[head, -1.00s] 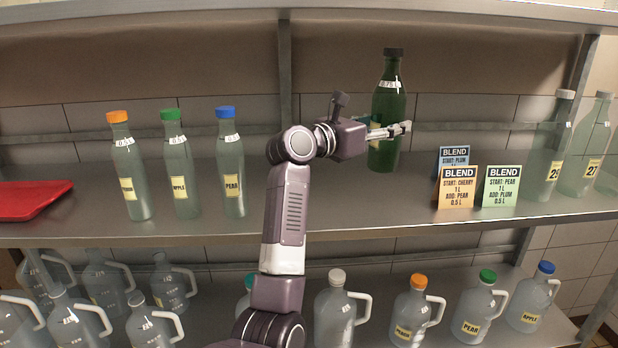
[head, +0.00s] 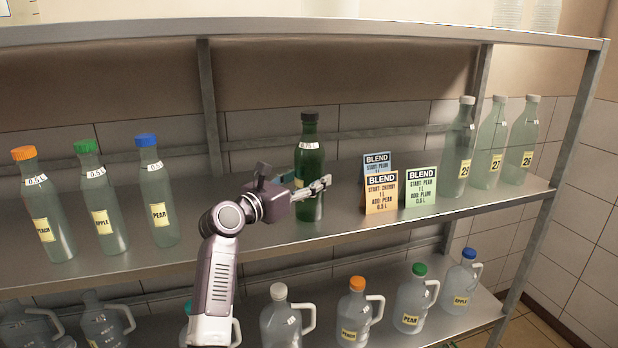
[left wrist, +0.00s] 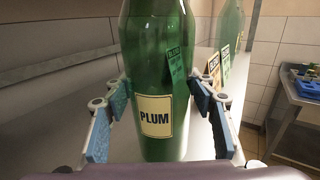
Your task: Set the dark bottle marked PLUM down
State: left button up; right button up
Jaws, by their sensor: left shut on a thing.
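The dark green bottle marked PLUM (head: 309,155) stands upright over the upper shelf, left of the blend cards. Its base is close to the shelf surface; I cannot tell whether it touches. My left gripper (head: 310,184) is shut on its lower body. In the left wrist view, the yellow PLUM label on the bottle (left wrist: 158,75) faces the camera, between the blue-padded fingers of the gripper (left wrist: 162,98). The bottle's cap is out of that view. My right gripper is not in view.
Blend cards (head: 380,193) stand close right of the bottle. Clear bottles (head: 459,150) stand farther right. Three capped bottles, one marked PEAR (head: 158,190), stand at left, with bare shelf (head: 255,215) between. Handled jugs (head: 415,300) fill the lower shelf.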

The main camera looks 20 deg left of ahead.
pick_arm(q)
jog(key=o, duration=1.3)
jog(key=shift+f, duration=0.1)
jog(key=shift+c, duration=0.2)
jog(key=shift+o, duration=1.4)
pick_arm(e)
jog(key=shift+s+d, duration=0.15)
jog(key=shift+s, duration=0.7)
pick_arm(q)
jog(key=shift+s, duration=0.2)
jog(key=b+v, duration=0.3)
jog(key=v, duration=0.8)
jog(key=shift+s+a, duration=0.15)
jog(key=shift+s, duration=0.1)
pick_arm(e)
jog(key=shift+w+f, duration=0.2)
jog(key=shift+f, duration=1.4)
